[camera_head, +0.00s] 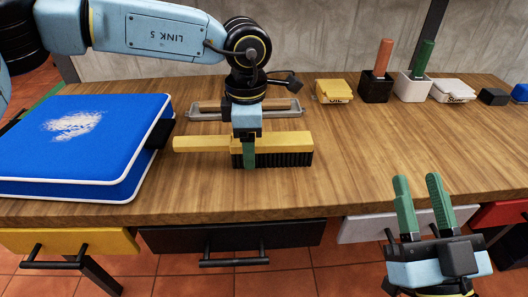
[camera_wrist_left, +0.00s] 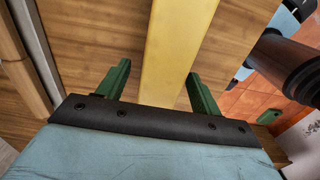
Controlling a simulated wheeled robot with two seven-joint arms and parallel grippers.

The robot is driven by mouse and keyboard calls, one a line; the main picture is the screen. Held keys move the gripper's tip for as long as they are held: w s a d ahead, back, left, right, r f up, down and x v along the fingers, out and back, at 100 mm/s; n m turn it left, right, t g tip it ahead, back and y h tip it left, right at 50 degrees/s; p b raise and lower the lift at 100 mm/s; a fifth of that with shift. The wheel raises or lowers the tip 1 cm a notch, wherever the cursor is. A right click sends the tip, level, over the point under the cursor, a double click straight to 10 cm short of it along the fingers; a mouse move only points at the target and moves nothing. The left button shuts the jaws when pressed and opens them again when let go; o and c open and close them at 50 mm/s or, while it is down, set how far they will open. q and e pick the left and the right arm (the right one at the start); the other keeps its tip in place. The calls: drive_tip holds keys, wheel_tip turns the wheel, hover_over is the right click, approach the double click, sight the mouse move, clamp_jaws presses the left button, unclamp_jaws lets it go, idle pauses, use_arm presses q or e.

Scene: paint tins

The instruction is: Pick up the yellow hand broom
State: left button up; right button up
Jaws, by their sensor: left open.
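The yellow hand broom (camera_head: 285,143) lies on the wooden table with its black bristles down and its handle pointing left. My left gripper (camera_head: 249,155) is over the broom near where the handle meets the head. In the left wrist view the broom's yellow body (camera_wrist_left: 178,50) runs between the two green fingers of my left gripper (camera_wrist_left: 160,88), with a gap visible on each side. My right gripper (camera_head: 421,205) is in front of the table's edge, its green fingers pointing up and apart, with nothing between them.
A blue case (camera_head: 60,165) lies on the left of the table. A grey tray (camera_head: 205,113) is behind the broom. A yellow box (camera_head: 333,92), two small pots (camera_head: 376,90) (camera_head: 412,87) and a white box (camera_head: 453,91) stand at the back right. The table's right front is clear.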

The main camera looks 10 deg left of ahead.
use_arm(q)
drive_tip(key=shift+f, duration=0.2)
use_arm(e)
drive_tip(key=shift+s+r, duration=0.15)
drive_tip(key=shift+r, duration=0.1)
use_arm(q)
drive_tip(key=c, duration=1.2)
drive_tip(key=shift+r, duration=0.1)
